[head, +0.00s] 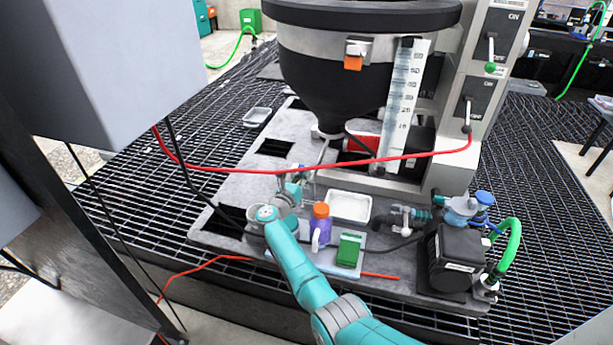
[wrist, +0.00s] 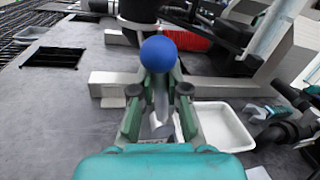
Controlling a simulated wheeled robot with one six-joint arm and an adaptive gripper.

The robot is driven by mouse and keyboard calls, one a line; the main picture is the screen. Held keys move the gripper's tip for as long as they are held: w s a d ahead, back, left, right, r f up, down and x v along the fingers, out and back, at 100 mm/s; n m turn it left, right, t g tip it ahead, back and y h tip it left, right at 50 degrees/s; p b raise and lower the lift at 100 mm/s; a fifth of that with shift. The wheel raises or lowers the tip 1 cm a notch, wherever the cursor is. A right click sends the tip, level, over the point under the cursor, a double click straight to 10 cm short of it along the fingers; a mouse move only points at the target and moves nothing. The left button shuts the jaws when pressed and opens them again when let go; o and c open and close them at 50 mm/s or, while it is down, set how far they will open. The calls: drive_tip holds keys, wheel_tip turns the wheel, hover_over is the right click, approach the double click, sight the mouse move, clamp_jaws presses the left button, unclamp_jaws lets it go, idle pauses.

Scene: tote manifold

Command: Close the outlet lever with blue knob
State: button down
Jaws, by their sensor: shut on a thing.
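The blue knob (wrist: 158,53) sits at the end of a grey outlet lever (wrist: 160,97), centred in the wrist view. My gripper (wrist: 159,100) has one finger on each side of the lever just below the knob and is shut on it. In the head view my gripper (head: 296,180) is below and left of the hopper's outlet (head: 325,133). The knob is too small there to make out clearly. The black hopper (head: 330,90) stands above with a scaled sight tube (head: 408,85). Where the lever joins the outlet is not clear.
A white tray (head: 348,206), a purple bottle with orange cap (head: 320,222) and a green box (head: 350,249) stand right of my gripper. A red hose (head: 330,163) crosses above it. A black motor unit (head: 455,258) is at right. The plate's left part is mostly clear.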

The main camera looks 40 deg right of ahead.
drive_tip(key=shift+w+a+f+n+t, duration=0.3)
drive_tip(key=shift+w+n, duration=0.1)
drive_tip(key=shift+n, duration=0.75)
drive_tip(key=shift+w+a+f+n+t, duration=0.15)
drive_tip(key=shift+w+a+f+n, duration=0.2)
drive_tip(key=shift+n, duration=0.75)
drive_tip(key=shift+w+a+f+n+t, duration=0.25)
drive_tip(key=shift+w+n, duration=0.25)
drive_tip(key=shift+n, duration=0.65)
drive_tip(key=shift+a, duration=0.1)
drive_tip(key=c, duration=1.2)
unclamp_jaws()
drive_tip(key=shift+o, duration=0.2)
drive_tip(key=shift+a, duration=0.1)
drive_tip(key=v, duration=1.1)
drive_tip(key=shift+s+a+f, duration=0.15)
drive_tip(key=shift+a+f, duration=0.1)
drive_tip(key=shift+a, duration=0.1)
